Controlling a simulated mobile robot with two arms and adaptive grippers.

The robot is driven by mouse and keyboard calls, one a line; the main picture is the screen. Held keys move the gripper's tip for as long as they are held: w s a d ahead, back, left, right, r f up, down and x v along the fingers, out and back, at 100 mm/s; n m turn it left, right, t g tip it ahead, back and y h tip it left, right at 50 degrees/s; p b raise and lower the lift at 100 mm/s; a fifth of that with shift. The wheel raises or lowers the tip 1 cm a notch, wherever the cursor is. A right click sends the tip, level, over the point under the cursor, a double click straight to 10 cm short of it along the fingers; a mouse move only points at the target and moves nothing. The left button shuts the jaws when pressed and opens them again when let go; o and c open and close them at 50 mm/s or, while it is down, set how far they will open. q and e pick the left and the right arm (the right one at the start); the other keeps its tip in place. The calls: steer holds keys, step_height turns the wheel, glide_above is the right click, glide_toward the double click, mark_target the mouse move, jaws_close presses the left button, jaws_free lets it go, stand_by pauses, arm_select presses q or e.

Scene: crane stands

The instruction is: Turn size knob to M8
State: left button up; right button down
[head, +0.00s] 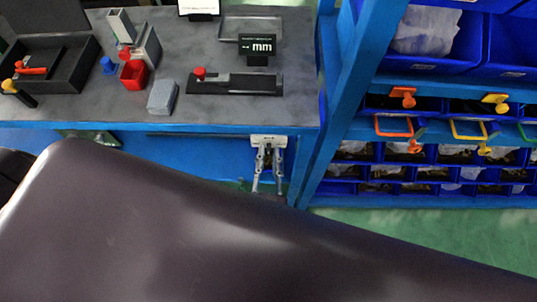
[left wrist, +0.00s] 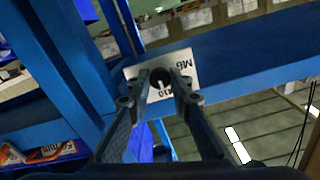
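The size knob (left wrist: 160,75) is a small dark round knob on a white plate (left wrist: 192,61) in the left wrist view. The plate carries the labels M6 and M10, upside down here; other markings are hidden by my fingers. In the head view the white plate (head: 268,139) is on the bench's blue front edge. My left gripper (head: 268,149) is right in front of it. In the left wrist view the left gripper's fingers (left wrist: 161,82) are apart, one on each side of the knob. I cannot tell whether they touch it. My right gripper is not in view.
The grey bench top (head: 300,60) holds a black tray (head: 75,75), a red box (head: 133,73), a grey block (head: 162,97), a caliper holder (head: 240,84) and an mm display (head: 258,47). A blue rack (head: 350,75) with bins stands right. My dark arm covers the lower head view.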

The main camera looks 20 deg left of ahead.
arm_select(q)
jaws_close()
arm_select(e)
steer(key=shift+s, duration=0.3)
arm_select(q)
steer(key=shift+n, duration=0.3)
steer(key=n, duration=0.3)
steer(key=shift+s+f+n, duration=0.1)
steer(key=shift+n, duration=0.2)
steer(key=n+b, duration=0.1)
steer(key=n, duration=0.3)
steer(key=shift+n, duration=0.3)
steer(key=n+b, duration=0.1)
steer(key=n, duration=0.3)
steer(key=shift+f, duration=0.1)
steer(key=shift+a+n+b, duration=0.1)
steer(key=shift+n+b, duration=0.7)
steer(key=shift+n, duration=1.6)
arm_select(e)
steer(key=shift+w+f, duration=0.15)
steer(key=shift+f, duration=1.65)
arm_select(q)
steer(key=o, duration=0.7)
jaws_free()
